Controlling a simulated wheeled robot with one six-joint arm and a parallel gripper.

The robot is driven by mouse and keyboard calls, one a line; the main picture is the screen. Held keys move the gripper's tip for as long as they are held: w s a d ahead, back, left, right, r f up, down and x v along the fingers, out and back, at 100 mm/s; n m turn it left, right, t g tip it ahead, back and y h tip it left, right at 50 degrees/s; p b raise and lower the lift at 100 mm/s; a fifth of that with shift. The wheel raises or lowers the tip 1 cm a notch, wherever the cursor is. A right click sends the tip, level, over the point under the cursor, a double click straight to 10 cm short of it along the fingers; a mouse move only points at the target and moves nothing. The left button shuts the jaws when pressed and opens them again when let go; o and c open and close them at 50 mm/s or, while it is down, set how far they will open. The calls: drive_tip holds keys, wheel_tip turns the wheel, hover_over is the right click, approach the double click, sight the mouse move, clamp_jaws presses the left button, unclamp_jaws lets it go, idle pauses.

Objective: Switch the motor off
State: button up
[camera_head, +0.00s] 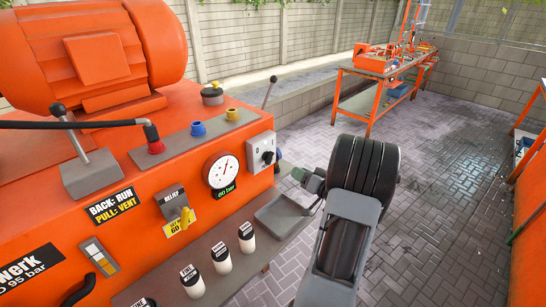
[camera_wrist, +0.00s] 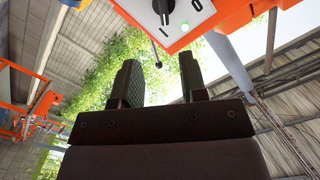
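The motor switch (camera_head: 265,155) is a black rotary knob on a light grey plate at the right end of the orange machine. In the wrist view its knob (camera_wrist: 163,8) shows at the top edge, partly cut off, on a white plate with a 0 mark beside it. My gripper (camera_wrist: 160,78) is open and empty, its two dark fingers apart below the plate and not touching the knob. The large orange motor housing (camera_head: 95,50) sits on top of the machine.
A grey tray (camera_head: 282,215) juts out below the switch. An orange workbench (camera_head: 375,75) stands farther back. The paved floor on the right is clear.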

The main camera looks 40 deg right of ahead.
sight(269, 158)
drive_tip(key=w+a+p, duration=0.2)
drive_tip(key=w+p, duration=0.1)
drive_tip(key=w, duration=0.9)
drive_tip(key=shift+w+a, duration=0.2)
drive_tip(key=shift+w, duration=0.2)
drive_tip(key=shift+c, duration=0.3)
clamp_jaws()
